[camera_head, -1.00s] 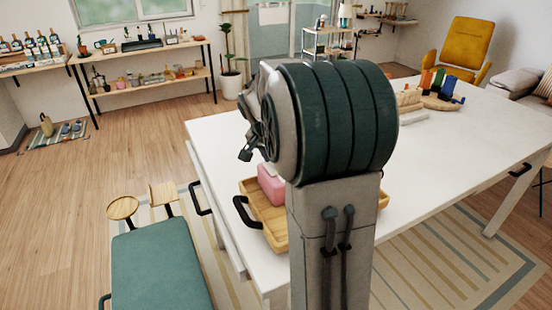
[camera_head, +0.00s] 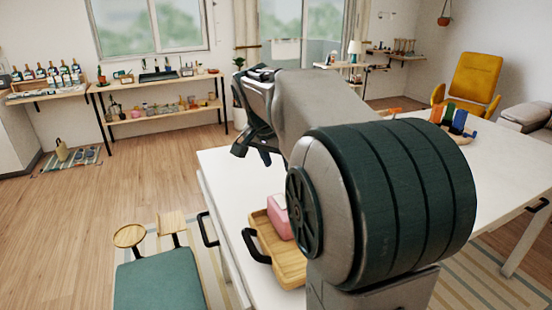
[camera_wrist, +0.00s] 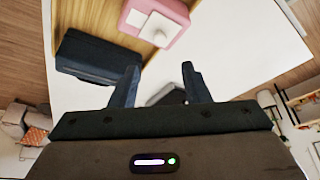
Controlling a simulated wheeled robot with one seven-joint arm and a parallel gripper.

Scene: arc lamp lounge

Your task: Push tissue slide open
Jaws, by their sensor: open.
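A pink tissue box (camera_head: 279,216) stands in a wooden tray (camera_head: 262,233) with black handles, near the left edge of the white table. My arm hides part of the tray and box. In the wrist view the pink box (camera_wrist: 176,30) shows a white tissue on top and stands on the wooden tray (camera_wrist: 92,16). A black tray handle (camera_wrist: 92,57) is close beside my gripper's left finger. My gripper (camera_wrist: 160,85) is open with nothing between its fingers. In the head view my gripper (camera_head: 257,148) is raised above the table's far left part, apart from the box.
The white table (camera_head: 235,180) has drawer handles on its side. A green-seated bench or chair (camera_head: 158,281) stands close at its left. Colourful items (camera_head: 455,118) sit on the table at far right. Shelves (camera_head: 160,105) line the back wall.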

